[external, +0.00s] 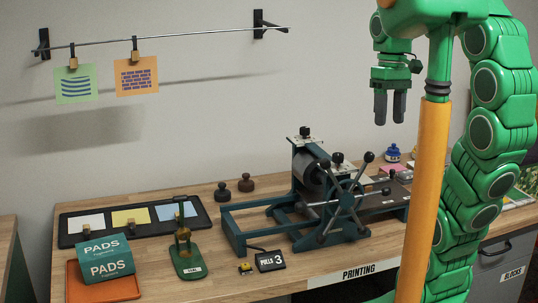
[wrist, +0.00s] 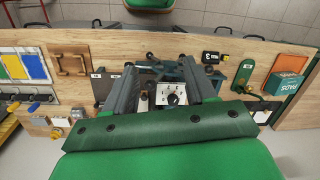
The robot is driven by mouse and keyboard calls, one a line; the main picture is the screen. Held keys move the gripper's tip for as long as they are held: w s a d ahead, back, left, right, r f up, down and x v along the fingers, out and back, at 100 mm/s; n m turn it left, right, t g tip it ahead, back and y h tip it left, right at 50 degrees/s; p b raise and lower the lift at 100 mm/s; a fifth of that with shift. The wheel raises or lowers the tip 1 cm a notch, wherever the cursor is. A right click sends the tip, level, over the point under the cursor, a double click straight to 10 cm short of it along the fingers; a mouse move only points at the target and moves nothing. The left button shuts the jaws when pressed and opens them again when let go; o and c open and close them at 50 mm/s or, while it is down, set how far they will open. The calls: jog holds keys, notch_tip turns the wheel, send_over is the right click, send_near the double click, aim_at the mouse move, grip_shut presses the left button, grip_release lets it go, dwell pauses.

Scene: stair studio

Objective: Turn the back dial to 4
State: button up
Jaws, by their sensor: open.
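A teal printing press (external: 240,232) with a spoked wheel stands on the wooden bench. A dark knob on a pale plate, the back dial (external: 305,132), tops its rear upright. A second dark knob (external: 337,158) stands nearer the front. In the wrist view a black dial on a white marked plate (wrist: 172,97) shows between my fingers; its setting is too small to read. My gripper (external: 389,119) is open and empty, pointing down. It is above and to the right of the press in the external view, touching nothing. It also shows in the wrist view (wrist: 158,64).
A small black counter reading PULLS 3 (external: 270,261) and a green hand tool (external: 187,262) stand in front left. A tray of coloured pads (external: 68,241) is at left. A rail (external: 190,38) with two hanging cards crosses the wall. Space above the press is clear.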

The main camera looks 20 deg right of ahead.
jog(key=w+a+r+n+y, duration=0.15)
jog(key=w+n, duration=0.45)
jog(key=w, duration=0.9)
jog(key=n+t+y, duration=0.2)
jog(key=n, duration=0.6)
send_over(306, 127)
jog(key=d, duration=0.3)
notch_tip(306, 127, down, 3)
jog(key=shift+y, duration=0.25)
jog(key=shift+s+d+f+x, duration=0.15)
jog(key=shift+d+x, duration=0.2)
jog(key=shift+x, duration=1.7)
jog(key=shift+s+d+f+x, duration=0.15)
jog(key=shift+d+x, duration=0.25)
jog(key=shift+x, duration=1.7)
jog(key=shift+d+f+x, duration=0.2)
jog(key=shift+d+x, duration=0.15)
jog(key=shift+x, duration=1.7)
jog(key=c, duration=1)
jog(key=shift+c, duration=0.2)
